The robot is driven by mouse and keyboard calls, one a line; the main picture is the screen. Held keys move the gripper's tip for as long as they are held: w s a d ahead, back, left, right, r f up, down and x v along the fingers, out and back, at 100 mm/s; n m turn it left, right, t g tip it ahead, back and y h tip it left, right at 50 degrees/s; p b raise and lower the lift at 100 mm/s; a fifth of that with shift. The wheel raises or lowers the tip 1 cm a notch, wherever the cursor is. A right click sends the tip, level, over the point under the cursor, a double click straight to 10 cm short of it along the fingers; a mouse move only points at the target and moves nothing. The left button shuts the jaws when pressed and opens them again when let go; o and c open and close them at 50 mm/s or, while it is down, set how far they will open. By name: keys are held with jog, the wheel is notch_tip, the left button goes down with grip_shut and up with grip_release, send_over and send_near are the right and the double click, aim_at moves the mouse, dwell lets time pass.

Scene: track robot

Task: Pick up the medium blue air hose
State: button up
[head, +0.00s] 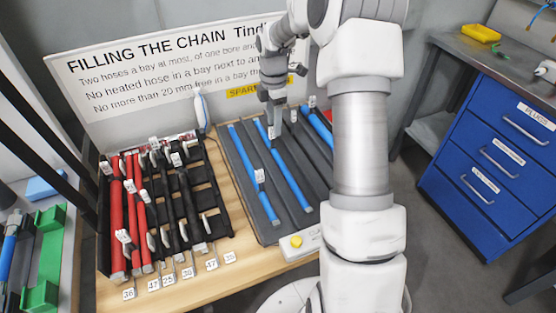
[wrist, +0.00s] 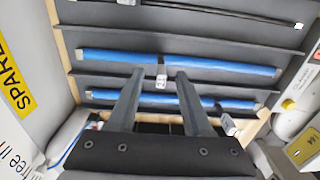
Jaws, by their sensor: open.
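Several blue hoses lie in the grooves of a dark grey rack. In the head view they are a left hose (head: 246,155), a middle hose (head: 290,178) and a right hose (head: 320,130) partly behind my arm. I cannot tell which is the medium one. My gripper (head: 275,132) points down over the far part of the middle hose. A second blue hose (wrist: 110,95) passes behind the fingers. Contact is unclear.
The grey rack (head: 240,190) sits on a wooden bench (head: 185,290). A black rack of red hoses (head: 117,220) and black hoses stands left. A yellow button box (head: 300,243) is at the front. A sign (head: 160,70) stands behind; blue drawers (head: 490,150) are right.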

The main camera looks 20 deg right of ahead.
aim_at(272, 138)
jog(key=shift+s+a+f+b, duration=0.1)
jog(key=shift+a+f+b, duration=0.1)
jog(key=shift+f, duration=0.85)
jog(key=shift+w+a+f+b, duration=0.1)
jog(key=shift+f+b, duration=0.05)
jog(key=shift+f, duration=0.9)
jog(key=shift+s+a+f+b, duration=0.1)
jog(key=shift+f+b, duration=0.1)
jog(key=shift+f, duration=0.85)
grip_shut()
jog(key=shift+r, duration=0.1)
